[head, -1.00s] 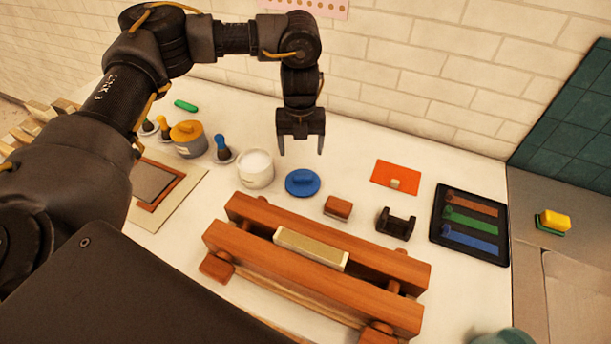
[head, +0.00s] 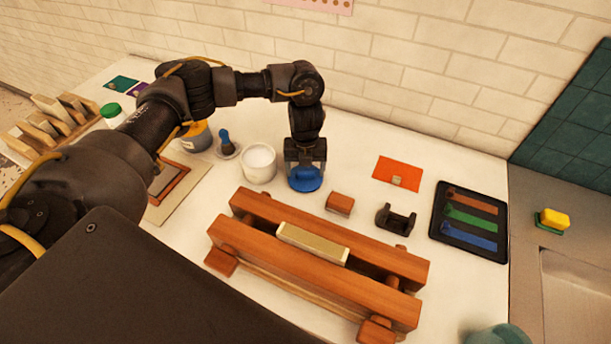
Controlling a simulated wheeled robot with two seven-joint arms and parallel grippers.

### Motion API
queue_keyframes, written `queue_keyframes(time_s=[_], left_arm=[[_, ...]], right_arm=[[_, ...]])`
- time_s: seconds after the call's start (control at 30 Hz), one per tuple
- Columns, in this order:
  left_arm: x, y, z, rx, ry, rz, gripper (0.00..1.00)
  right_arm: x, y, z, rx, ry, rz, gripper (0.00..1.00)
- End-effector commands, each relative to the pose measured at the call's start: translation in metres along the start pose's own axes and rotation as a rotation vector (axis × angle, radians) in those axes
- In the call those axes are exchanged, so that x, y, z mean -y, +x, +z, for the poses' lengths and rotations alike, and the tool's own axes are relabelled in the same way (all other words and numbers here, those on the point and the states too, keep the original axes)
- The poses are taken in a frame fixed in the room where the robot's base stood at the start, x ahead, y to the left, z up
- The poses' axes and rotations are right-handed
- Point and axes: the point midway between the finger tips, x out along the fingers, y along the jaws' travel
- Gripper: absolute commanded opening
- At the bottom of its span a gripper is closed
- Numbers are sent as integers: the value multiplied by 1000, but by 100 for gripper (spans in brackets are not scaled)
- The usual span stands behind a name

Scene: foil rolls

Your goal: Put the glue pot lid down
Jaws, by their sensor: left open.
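The blue glue pot lid (head: 306,184) lies flat on the white table, just right of the white glue pot (head: 259,164). The pot is uncovered and shows pale contents. My left gripper (head: 305,169) points straight down over the lid, low at its knob, with its jaws open. The fingertips and the knob hide each other in part, so contact is not clear. My right gripper is not in view.
A wooden press (head: 310,266) holding a pale block stands in front of the lid. A small wooden block (head: 339,203), a black holder (head: 396,219) and an orange card (head: 398,173) lie to the right. A brush (head: 226,145) stands left of the pot.

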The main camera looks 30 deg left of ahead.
Motion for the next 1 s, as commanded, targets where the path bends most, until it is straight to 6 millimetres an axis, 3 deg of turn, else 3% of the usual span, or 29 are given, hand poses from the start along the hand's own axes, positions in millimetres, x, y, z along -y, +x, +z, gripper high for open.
queue_keyframes(time_s=[0.27,0.7,1.0], left_arm=[[0,4,0,0,0,-1,75],[0,4,0,0,0,-1,24],[1,-2,1,2,2,-2,24]], right_arm=[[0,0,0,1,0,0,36],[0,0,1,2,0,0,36],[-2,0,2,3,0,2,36]])
